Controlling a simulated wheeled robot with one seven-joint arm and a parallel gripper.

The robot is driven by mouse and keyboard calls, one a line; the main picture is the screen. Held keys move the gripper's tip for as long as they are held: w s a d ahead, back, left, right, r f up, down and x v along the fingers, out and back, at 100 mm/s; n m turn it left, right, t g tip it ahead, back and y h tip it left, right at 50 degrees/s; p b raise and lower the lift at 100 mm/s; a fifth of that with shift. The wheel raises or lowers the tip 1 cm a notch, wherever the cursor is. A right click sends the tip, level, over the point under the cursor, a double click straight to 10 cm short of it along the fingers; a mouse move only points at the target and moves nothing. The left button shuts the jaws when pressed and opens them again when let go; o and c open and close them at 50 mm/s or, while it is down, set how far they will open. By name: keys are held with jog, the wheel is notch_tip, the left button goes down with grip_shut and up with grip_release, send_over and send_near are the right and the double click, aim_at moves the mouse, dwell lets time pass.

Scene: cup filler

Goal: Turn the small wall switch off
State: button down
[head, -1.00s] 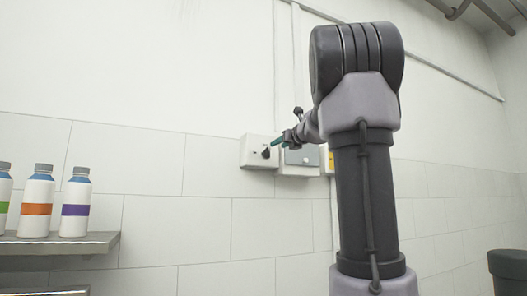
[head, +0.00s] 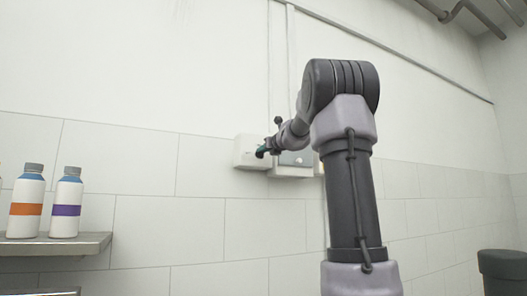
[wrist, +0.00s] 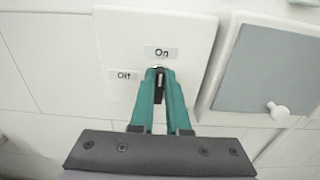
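The small wall switch is a pale box (head: 246,152) on the tiled wall in the head view. In the wrist view its white face plate (wrist: 120,35) has an "On" label (wrist: 161,53) above the knob and an "Off" label (wrist: 124,75) to its left. The dark knob (wrist: 159,84) has a light pointer mark that points up toward "On". My gripper (wrist: 159,78) has its two teal fingers close together on either side of the knob, with little gap visible. In the head view my gripper (head: 262,150) is at the switch front and hides the knob.
A second box (head: 290,172) with a grey panel (wrist: 270,70) and a small white knob (wrist: 278,111) is close on the right. White bottles (head: 66,203) stand on a metal shelf (head: 50,247) at left. A dark bin (head: 503,272) stands at lower right.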

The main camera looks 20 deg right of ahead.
dwell(0.4)
jog(key=shift+a+f+n, duration=0.2)
jog(key=shift+f+n, duration=0.05)
jog(key=shift+n, duration=2.75)
jog(key=shift+a+f+n, duration=0.2)
jog(key=shift+n, duration=2.8)
jog(key=shift+a+f+n, duration=0.2)
jog(key=shift+f+n, duration=0.05)
jog(key=shift+n, duration=2.75)
jog(key=c, duration=0.9)
grip_release()
jog(key=s, duration=1.1)
jog(key=shift+d, duration=0.2)
